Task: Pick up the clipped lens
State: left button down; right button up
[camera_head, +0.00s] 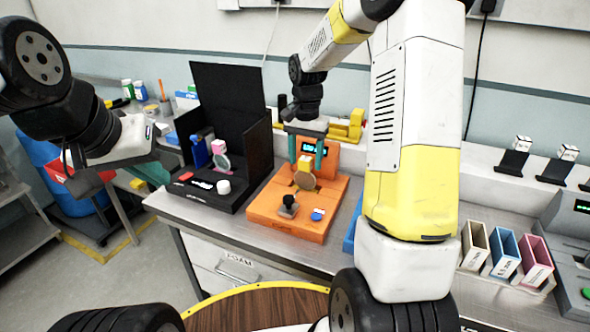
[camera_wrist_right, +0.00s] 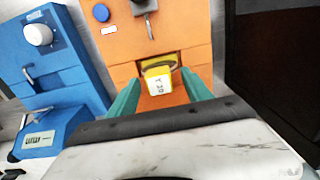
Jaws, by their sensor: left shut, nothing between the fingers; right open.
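The clipped lens is a round amber-brown disc (camera_head: 305,181) topped by a yellow clip with a white label (camera_head: 316,152). It stands upright on the orange module (camera_head: 276,219). In the right wrist view the yellow clip (camera_wrist_right: 160,78) faces me and partly hides the lens. My right gripper (camera_head: 307,162) is open, its two teal fingers pointing down on either side of the clip. No contact between fingers and clip is clear. My left gripper (camera_head: 92,182) is shut and empty, away at the left over the floor.
A black module (camera_head: 228,190) with a pink-clipped lens stands left of the orange one. A blue module (camera_wrist_right: 62,60) is on its other side. Several coloured slots (camera_head: 505,252) stand at the right. A yellow fixture (camera_head: 350,128) is behind the orange module.

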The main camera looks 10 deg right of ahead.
jog(key=shift+f, duration=0.5)
grip_shut()
jog(key=shift+r, duration=0.15)
